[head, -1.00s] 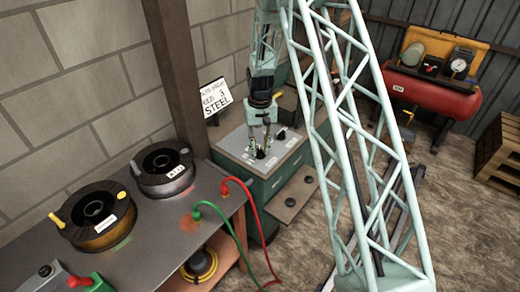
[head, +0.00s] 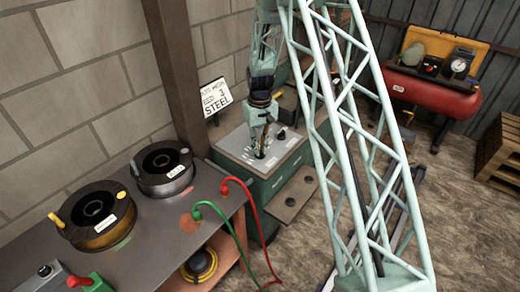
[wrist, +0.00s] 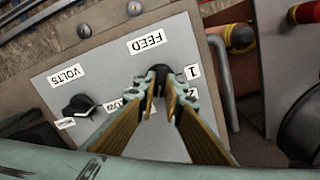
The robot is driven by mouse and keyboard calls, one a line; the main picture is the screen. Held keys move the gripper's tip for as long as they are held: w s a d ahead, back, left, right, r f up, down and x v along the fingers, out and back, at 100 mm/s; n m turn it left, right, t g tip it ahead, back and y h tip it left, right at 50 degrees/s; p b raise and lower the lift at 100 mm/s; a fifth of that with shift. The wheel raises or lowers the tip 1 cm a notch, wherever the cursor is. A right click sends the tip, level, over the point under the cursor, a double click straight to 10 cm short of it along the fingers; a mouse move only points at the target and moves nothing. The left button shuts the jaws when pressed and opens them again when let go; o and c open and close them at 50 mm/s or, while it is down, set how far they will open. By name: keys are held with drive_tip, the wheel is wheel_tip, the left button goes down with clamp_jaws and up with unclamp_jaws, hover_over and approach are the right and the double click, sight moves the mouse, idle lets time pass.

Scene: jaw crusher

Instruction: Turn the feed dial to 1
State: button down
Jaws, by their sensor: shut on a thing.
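The feed dial (wrist: 160,73) is a small black knob on the pale top panel (wrist: 115,38) of a green machine. It is below the upside-down FEED label (wrist: 148,42) in the wrist view. My gripper (wrist: 163,92) is shut on it from above, a finger on either side; it also shows in the head view (head: 261,153). The fingers hide most of the dial, and I cannot tell where its pointer is. The label 1 (wrist: 193,72) is just right of the dial, with a partly covered 2 (wrist: 196,93) below it.
The black volts dial (wrist: 79,107) is on the same panel, to the left in the wrist view. A sign (head: 215,97) reading FEED 3 STEEL stands behind the machine. A bench with two wire spools (head: 163,168) and red and green cables (head: 243,232) is at left.

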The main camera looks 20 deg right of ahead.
drive_tip(key=n, duration=0.6)
drive_tip(key=shift+a, duration=0.1)
drive_tip(key=n, duration=0.5)
drive_tip(key=shift+s+b, duration=0.1)
drive_tip(key=shift+b, duration=0.2)
drive_tip(key=n, duration=0.5)
drive_tip(key=shift+s+n, duration=0.15)
drive_tip(key=shift+n, duration=2.65)
drive_tip(key=c, duration=2.7)
unclamp_jaws()
drive_tip(key=shift+r, duration=0.1)
